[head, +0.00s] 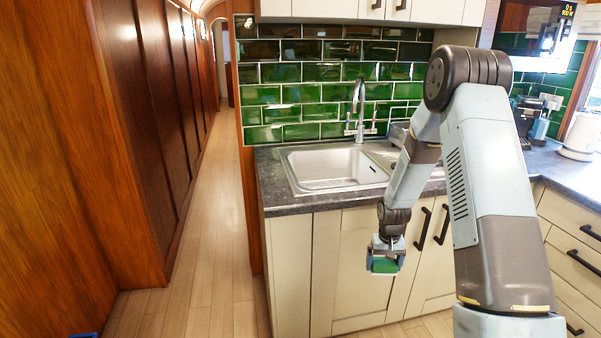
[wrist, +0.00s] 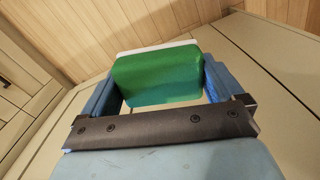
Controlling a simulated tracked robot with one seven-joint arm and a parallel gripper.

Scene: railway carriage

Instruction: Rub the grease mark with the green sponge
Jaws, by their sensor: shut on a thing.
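The green sponge (head: 384,266) is held between the fingers of my gripper (head: 386,255), in front of the cream cabinet doors and below the countertop edge. In the wrist view the sponge (wrist: 160,76) fills the gap between the blue fingers of my gripper (wrist: 158,85), with a pale strip along its far side. My gripper is shut on it. The sponge appears apart from the cabinet front, though the exact gap cannot be told. I cannot make out a grease mark in either view.
A steel sink (head: 335,168) with a tap (head: 358,112) is set in the dark countertop (head: 285,203). Cream cabinets (head: 350,262) with dark handles stand below it. Wood panelling (head: 60,150) lines the left, and the corridor floor (head: 205,270) is clear.

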